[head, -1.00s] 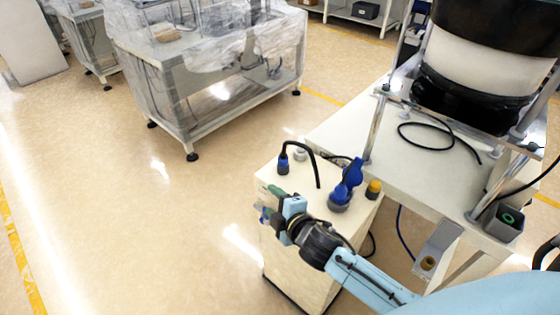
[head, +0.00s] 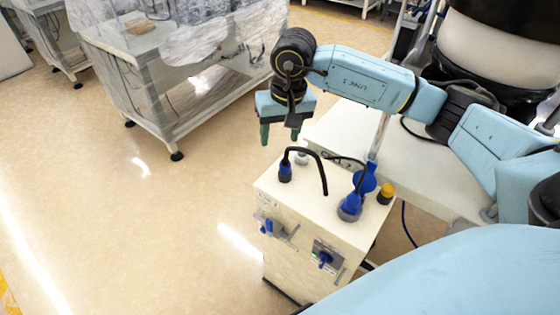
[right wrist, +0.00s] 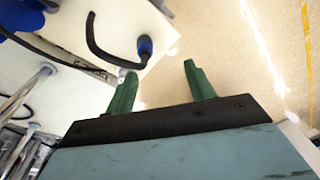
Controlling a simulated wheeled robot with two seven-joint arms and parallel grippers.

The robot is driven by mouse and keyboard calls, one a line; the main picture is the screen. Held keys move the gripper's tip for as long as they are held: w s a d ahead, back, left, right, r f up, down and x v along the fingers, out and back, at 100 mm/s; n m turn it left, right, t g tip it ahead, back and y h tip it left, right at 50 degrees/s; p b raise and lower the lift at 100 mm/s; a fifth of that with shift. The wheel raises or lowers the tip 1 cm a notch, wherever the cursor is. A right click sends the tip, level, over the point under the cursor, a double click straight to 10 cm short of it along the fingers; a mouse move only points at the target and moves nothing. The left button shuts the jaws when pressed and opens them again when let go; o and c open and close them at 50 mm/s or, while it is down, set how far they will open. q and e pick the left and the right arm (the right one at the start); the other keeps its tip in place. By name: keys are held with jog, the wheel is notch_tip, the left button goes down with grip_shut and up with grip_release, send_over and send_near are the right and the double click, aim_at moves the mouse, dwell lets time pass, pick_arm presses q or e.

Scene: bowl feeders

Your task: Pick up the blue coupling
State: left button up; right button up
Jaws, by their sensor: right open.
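A small blue coupling (head: 285,171) with a curved black hose stands upright on the top of a cream box. It also shows in the right wrist view (right wrist: 145,46), just beyond my fingertips. A larger blue connector (head: 350,206) stands farther right on the same top, and I cannot tell from the pictures which one the task names. My right gripper (head: 280,136) points down with green fingers apart, above and behind the small coupling and touching nothing. In the right wrist view the open fingers (right wrist: 160,70) hold nothing. My left gripper is out of view.
The cream box (head: 326,212) also carries a yellow-topped fitting (head: 386,193) and a pale knob (head: 301,157); blue-handled valves are on its front. A white table (head: 420,178) with a bowl feeder adjoins at right. The floor at left is clear.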

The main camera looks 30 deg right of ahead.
jog(key=d+h, duration=0.1)
jog(key=d, duration=0.1)
send_over(286, 160)
jog(key=f, duration=0.6)
jog(key=shift+s+a+f, duration=0.15)
jog(key=shift+s, duration=0.1)
jog(key=shift+w+f, duration=0.15)
jog(key=shift+f, duration=1.4)
jog(key=shift+w+f, duration=0.15)
jog(key=shift+f, duration=1.4)
jog(key=c, duration=1.2)
